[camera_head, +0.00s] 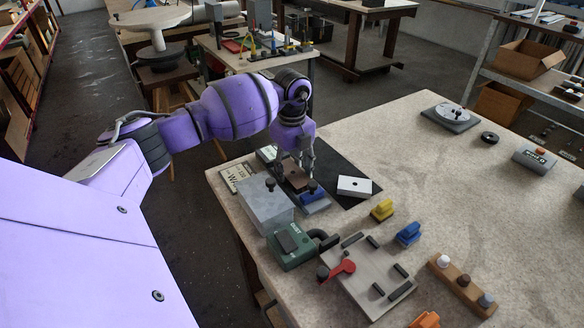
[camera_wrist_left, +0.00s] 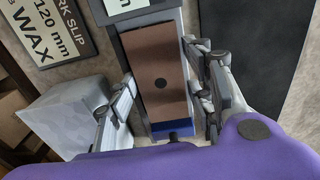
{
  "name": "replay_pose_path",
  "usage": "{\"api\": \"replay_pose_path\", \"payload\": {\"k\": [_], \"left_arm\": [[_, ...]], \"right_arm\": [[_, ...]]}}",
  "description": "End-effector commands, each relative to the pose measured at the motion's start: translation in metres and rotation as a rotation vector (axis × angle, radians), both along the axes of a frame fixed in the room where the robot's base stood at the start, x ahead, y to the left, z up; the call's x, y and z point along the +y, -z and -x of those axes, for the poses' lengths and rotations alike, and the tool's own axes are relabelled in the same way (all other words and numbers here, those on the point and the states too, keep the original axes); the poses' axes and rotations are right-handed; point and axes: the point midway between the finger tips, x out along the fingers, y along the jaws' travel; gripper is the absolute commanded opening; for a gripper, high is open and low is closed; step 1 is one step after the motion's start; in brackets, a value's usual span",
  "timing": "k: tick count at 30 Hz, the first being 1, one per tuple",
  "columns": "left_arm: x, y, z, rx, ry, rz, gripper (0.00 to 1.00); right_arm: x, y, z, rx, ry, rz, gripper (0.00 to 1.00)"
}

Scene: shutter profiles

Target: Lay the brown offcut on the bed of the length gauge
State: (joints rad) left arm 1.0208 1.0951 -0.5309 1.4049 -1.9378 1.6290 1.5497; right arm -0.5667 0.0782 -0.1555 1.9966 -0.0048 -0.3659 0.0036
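My left gripper (camera_head: 297,168) is above the gauge, pointing down. Its fingers (camera_wrist_left: 160,84) stand apart on either side of the offcut, with a narrow gap visible at the left finger. The offcut hides most of the bed. My right gripper is out of view.
A white block (camera_head: 354,187) lies on the dark mat (camera_head: 345,168). Yellow (camera_head: 382,210) and blue (camera_head: 408,233) pieces sit nearby. The table's middle right is clear.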

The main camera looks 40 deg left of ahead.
Motion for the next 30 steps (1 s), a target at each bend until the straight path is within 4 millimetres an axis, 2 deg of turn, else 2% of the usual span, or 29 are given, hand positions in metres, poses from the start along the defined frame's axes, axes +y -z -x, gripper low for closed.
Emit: {"api": "replay_pose_path", "payload": {"k": [10, 14, 17, 24, 30], "left_arm": [[0.000, -0.001, 0.000, 0.001, 0.000, 0.000, 0.60], [0.001, -0.010, 0.000, 0.000, 0.000, -0.001, 0.60], [0.001, -0.026, -0.001, -0.003, 0.001, -0.002, 0.60], [0.001, -0.078, -0.001, -0.002, 0.000, -0.002, 0.60], [0.000, -0.111, -0.001, 0.000, 0.000, 0.000, 0.60]], "right_arm": [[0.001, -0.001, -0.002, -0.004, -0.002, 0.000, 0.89], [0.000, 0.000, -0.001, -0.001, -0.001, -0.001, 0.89], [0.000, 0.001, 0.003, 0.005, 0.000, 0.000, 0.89], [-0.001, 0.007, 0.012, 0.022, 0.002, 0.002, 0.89], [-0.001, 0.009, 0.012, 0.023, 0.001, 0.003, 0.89]]}}
